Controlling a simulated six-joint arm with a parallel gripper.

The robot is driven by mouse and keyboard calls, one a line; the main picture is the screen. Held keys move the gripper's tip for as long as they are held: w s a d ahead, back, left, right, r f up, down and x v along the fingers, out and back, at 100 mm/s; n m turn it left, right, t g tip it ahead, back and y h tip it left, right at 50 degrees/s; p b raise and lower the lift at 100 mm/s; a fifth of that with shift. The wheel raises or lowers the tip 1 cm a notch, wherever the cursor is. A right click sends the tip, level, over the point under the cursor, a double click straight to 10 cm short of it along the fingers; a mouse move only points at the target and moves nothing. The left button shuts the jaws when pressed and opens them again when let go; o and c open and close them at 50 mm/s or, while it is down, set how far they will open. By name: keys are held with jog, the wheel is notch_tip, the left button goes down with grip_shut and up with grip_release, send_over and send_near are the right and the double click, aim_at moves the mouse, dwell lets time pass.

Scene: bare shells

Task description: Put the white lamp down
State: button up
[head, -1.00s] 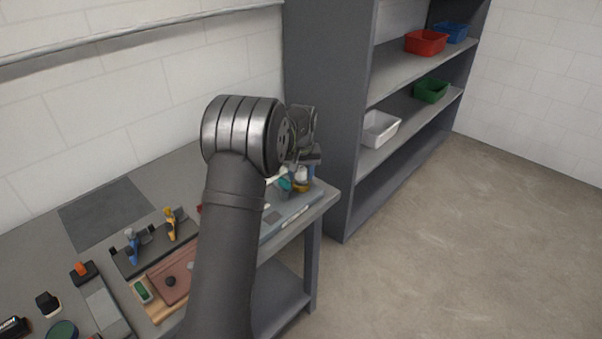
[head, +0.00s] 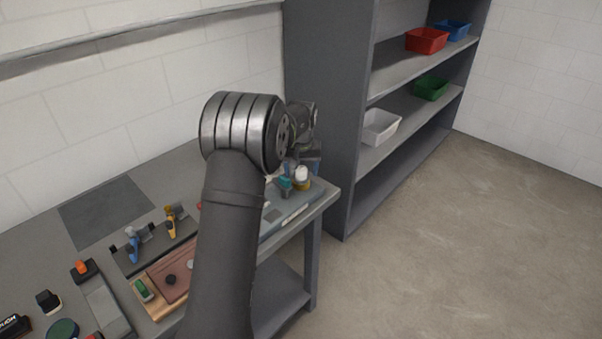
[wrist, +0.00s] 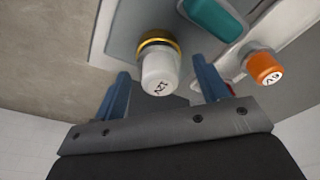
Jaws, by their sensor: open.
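The white lamp (wrist: 160,68) has a white cap with dark marks and a gold-yellow ring at its base. In the head view the lamp (head: 302,174) stands on a grey tray-like surface at the right end of the bench. My gripper (wrist: 161,75) is open, its two blue fingers on either side of the lamp's cap in the wrist view, with visible gaps and nothing held. In the head view my gripper (head: 304,161) is just above and behind the lamp, partly hidden by my arm.
A teal object (wrist: 212,18) and an orange-capped piece (wrist: 262,66) stand close to the lamp. The bench's right edge (head: 325,197) is near. A shelf unit (head: 330,120) with coloured bins rises just beyond the bench.

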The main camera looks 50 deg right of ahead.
aim_at(301, 178)
notch_tip(301, 178, up, 11)
jog(key=s+a, duration=0.1)
jog(key=shift+r, duration=0.15)
jog(key=shift+s+a, duration=0.1)
jog(key=f, duration=0.4)
jog(key=w+f, duration=0.1)
jog(key=f, duration=0.3)
jog(key=d+f, duration=0.1)
jog(key=f, duration=0.4)
jog(key=shift+w+d, duration=0.1)
jog(key=shift+w, duration=0.05)
jog(key=shift+r, duration=0.55)
